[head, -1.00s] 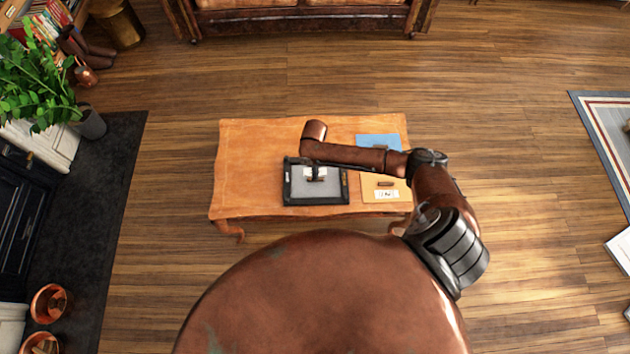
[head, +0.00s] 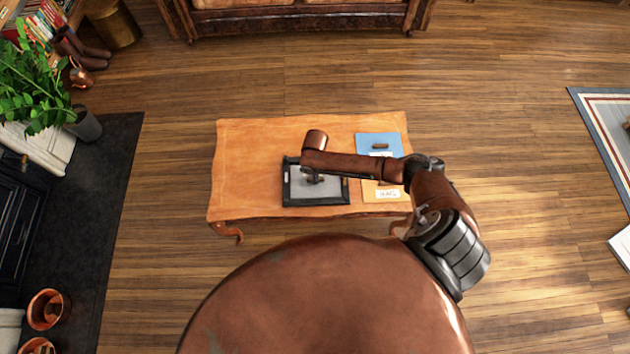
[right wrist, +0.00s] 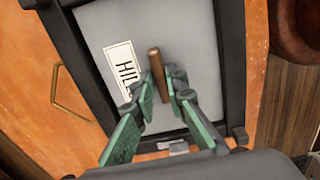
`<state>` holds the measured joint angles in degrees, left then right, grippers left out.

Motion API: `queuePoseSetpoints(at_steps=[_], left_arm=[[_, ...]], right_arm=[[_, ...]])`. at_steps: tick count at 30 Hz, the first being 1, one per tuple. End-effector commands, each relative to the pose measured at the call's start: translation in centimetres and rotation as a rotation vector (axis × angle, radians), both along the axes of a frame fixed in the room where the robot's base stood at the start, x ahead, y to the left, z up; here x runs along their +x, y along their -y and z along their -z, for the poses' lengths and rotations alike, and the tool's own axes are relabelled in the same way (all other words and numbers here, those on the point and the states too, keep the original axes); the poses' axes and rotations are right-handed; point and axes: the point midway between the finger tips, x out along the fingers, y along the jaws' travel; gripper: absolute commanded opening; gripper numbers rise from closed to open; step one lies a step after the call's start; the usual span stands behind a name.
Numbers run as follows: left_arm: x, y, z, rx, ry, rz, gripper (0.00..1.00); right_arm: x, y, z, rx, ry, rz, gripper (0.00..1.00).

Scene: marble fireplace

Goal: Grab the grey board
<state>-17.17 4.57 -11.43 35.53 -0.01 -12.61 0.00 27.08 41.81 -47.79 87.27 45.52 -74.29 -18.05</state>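The grey board (head: 299,186) lies within a black frame on the wooden table, and my right arm covers part of it in the head view. In the right wrist view the grey board (right wrist: 203,45) shows a white label (right wrist: 122,70) reading "HIL", partly hidden, and a brown bar-shaped handle (right wrist: 157,66). My right gripper (right wrist: 160,88) is open, its green fingers on either side of the handle's near part. I cannot tell whether they touch it. In the head view my right gripper (head: 313,179) is over the board. My left gripper is out of view.
The table (head: 250,165) is bare on its left. A blue board (head: 377,143) with a brown handle and an orange board (head: 376,193) lie at its right. A black frame (head: 318,202) surrounds the grey board. A sofa (head: 300,18) stands beyond open floor.

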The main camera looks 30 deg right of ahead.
Motion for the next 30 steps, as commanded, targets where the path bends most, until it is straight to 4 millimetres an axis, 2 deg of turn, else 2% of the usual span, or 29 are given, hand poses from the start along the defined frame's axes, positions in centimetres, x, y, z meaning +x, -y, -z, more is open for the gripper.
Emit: queuePoseSetpoints(at_steps=[5,20,26,30], left_arm=[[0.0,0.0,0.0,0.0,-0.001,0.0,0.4],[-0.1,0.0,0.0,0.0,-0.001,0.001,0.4],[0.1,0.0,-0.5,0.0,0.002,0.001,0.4],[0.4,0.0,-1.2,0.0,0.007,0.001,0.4]], right_arm=[[0.0,0.0,0.0,0.0,0.0,0.0,0.0],[0.0,0.0,-0.1,-0.001,0.001,0.0,0.0],[0.1,0.0,-1.4,0.001,0.003,0.0,0.0],[0.1,0.0,-3.6,0.0,0.004,-0.001,0.0]])
